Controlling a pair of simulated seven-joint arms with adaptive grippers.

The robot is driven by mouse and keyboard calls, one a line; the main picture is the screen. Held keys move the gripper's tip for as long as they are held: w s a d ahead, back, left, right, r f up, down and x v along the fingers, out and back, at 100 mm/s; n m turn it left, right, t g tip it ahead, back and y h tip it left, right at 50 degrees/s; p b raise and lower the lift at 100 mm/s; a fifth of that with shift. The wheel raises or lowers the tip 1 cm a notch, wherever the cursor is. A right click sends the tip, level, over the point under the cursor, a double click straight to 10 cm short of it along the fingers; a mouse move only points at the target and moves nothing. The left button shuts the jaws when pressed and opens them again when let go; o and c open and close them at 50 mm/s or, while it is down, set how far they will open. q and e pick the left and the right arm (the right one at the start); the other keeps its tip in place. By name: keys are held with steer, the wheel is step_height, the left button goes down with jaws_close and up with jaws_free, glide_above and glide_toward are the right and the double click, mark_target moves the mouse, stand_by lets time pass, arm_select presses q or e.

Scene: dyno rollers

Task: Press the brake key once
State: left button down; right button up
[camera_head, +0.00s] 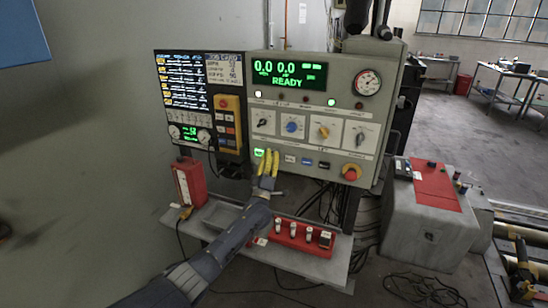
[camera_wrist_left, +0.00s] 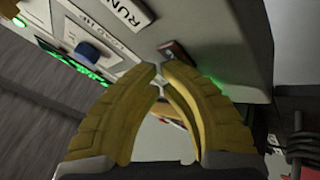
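The grey control console (camera_head: 385,110) stands against the wall with a row of small keys along its lower front. A green-lit key (camera_head: 259,153) is at the left end, then a pale key (camera_head: 290,159), a blue key (camera_head: 307,162) and a dark key (camera_head: 323,165). Their labels are too small to read, so I cannot tell which is the brake key. My left gripper (camera_head: 268,154) has yellow fingers in front of the row, just right of the green key, hiding part of it. In the left wrist view its fingertips (camera_wrist_left: 159,68) come together, empty, close to a dark key (camera_wrist_left: 176,52) with green glow; contact is unclear.
A red mushroom button (camera_head: 351,172) sits at the console's lower right. A yellow pendant (camera_head: 229,122) hangs to the left of the knobs. The shelf below holds a red box (camera_head: 189,182) and a red tray (camera_head: 298,238) of small parts.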

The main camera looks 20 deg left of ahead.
arm_select(q)
steer(key=shift+s, duration=0.2)
steer(key=shift+s+a, duration=0.1)
steer(key=shift+s, duration=0.5)
steer(key=shift+s+a, duration=0.2)
steer(key=shift+s, duration=1.05)
steer(key=shift+s+a, duration=0.15)
steer(key=shift+s, duration=1.1)
steer(key=shift+d, duration=0.1)
